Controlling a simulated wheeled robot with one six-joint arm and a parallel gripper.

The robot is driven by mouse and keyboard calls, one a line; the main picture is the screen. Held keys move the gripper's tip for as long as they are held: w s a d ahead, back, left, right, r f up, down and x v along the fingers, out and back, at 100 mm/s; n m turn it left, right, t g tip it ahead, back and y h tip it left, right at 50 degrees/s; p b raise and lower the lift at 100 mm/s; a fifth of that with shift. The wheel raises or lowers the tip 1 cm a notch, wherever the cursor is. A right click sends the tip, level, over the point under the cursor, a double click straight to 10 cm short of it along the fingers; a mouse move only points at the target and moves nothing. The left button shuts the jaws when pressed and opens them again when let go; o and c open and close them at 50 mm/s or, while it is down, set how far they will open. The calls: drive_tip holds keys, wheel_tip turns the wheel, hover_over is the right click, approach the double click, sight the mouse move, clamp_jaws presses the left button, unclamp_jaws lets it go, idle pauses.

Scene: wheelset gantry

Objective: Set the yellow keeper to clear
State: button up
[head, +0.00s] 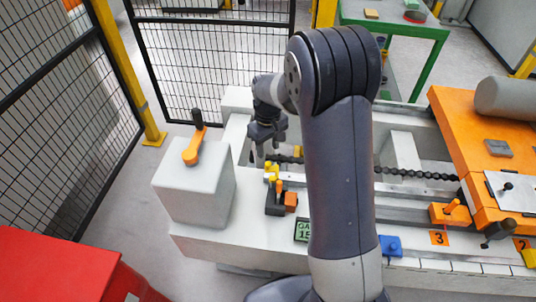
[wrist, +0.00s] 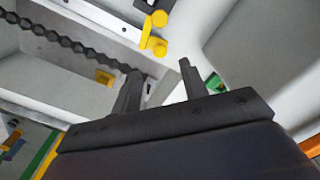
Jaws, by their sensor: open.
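The yellow keeper (head: 271,172) is a small piece with rounded knobs on the white gantry bed, left of my arm in the head view. It also shows in the wrist view (wrist: 153,38), at the top centre, just beyond the fingertips. My gripper (head: 266,152) points down above and slightly behind the keeper in the head view. In the wrist view my gripper (wrist: 160,72) has its two fingers apart with nothing between them. The keeper is apart from the fingers in the picture. I cannot tell which setting the keeper is in.
A dark block with an orange lever (head: 277,200) stands just in front of the keeper. A grey box with an orange handle (head: 193,150) is to the left. A dark chain (head: 400,172) runs along the bed. A green display (head: 302,229) sits near my arm. Mesh fencing stands behind.

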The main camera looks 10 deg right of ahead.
sight(268, 162)
wheel_tip(268, 162, up, 4)
drive_tip(key=shift+r, duration=0.1)
idle(0.4)
wheel_tip(268, 162, down, 11)
drive_tip(key=shift+r+b, duration=0.1)
drive_tip(key=shift+b, duration=0.5)
